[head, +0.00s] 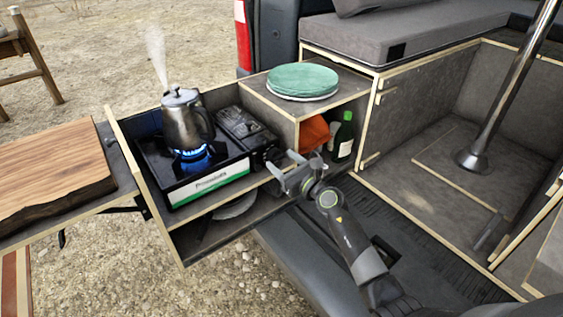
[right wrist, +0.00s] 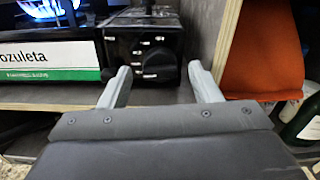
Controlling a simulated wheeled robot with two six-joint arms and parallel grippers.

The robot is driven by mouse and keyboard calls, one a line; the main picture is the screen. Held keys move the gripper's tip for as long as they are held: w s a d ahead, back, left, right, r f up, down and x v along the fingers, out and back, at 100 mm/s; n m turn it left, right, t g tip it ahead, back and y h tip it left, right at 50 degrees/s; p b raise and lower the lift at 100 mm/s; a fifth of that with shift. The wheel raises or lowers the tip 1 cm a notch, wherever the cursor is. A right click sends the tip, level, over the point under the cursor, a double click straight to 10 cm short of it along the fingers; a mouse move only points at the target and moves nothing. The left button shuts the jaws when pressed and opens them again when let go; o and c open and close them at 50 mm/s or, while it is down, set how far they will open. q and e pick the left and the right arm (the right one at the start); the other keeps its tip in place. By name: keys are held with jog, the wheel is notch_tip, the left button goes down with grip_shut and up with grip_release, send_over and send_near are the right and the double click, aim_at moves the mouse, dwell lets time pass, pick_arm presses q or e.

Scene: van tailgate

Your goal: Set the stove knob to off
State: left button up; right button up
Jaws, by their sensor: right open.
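The camping stove (head: 207,183) sits in the wooden pull-out box, with a steel kettle (head: 183,122) steaming on its burner. A blue flame (head: 192,157) burns under the kettle and also shows in the right wrist view (right wrist: 45,10). The black stove knob (right wrist: 157,66) is on the front of the stove's right-hand control panel, with white marks around it. My right gripper (head: 283,168) is open and empty in front of this panel. In the right wrist view its two fingers (right wrist: 160,80) stand either side of the knob's line, apparently short of it. My left gripper is not in view.
A wooden divider (right wrist: 205,40) stands close right of the panel. Beyond it are an orange cloth (head: 314,133) and a green bottle (head: 343,137). Green plates (head: 302,81) rest on top. A shelf edge (right wrist: 50,101) runs below the stove. A wooden board (head: 52,172) is at left.

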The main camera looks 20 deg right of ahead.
jog(key=shift+w+a, duration=0.2)
jog(key=shift+w, duration=0.4)
jog(key=c, duration=1)
